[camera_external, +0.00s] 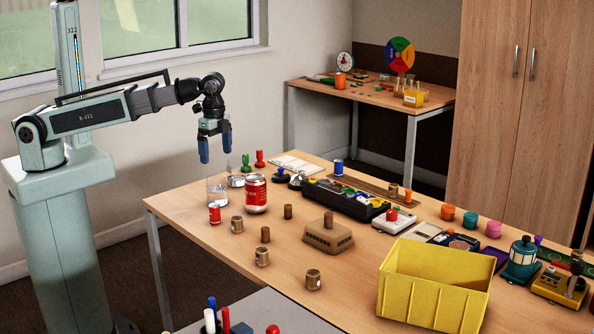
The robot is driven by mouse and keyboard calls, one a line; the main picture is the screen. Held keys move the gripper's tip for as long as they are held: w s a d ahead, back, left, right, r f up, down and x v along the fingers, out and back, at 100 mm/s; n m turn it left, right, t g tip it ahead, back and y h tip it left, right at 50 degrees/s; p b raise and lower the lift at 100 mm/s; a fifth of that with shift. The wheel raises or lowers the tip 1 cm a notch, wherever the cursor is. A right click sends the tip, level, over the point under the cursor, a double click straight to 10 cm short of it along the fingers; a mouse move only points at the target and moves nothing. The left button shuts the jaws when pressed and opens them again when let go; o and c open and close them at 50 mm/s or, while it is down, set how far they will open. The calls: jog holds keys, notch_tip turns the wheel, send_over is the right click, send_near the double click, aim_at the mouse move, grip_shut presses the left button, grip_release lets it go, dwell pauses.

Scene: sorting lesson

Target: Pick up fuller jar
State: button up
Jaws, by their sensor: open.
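A clear glass jar (217,191) stands upright at the left end of the wooden table, partly filled with something pale. It is the only clear jar I can make out on this table, and I see no second one to compare its fill with. My gripper (215,153) hangs above the table's far left edge, fingers pointing down, open and empty. In the picture it is directly above the glass jar, with a clear gap between them.
Green and red stamps (246,163) stand behind the jar. Several brass weights (262,256) and a brown block (328,236) occupy the middle. A black tray (345,203) lies behind them, and a yellow bin (432,300) stands at the front right. The front left tabletop has some bare room.

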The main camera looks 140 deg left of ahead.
aim_at(217, 189)
notch_tip(217, 189, down, 8)
jog(key=shift+f, duration=0.2)
jog(key=shift+s+d+f, duration=0.1)
jog(key=shift+s+f, duration=0.1)
jog(key=shift+f, duration=0.65)
jog(key=shift+s+f, duration=0.1)
jog(key=shift+f, duration=1.65)
jog(key=c, duration=1.3)
jog(key=shift+r, duration=0.2)
notch_tip(217, 189, up, 9)
jog(key=shift+r, duration=0.2)
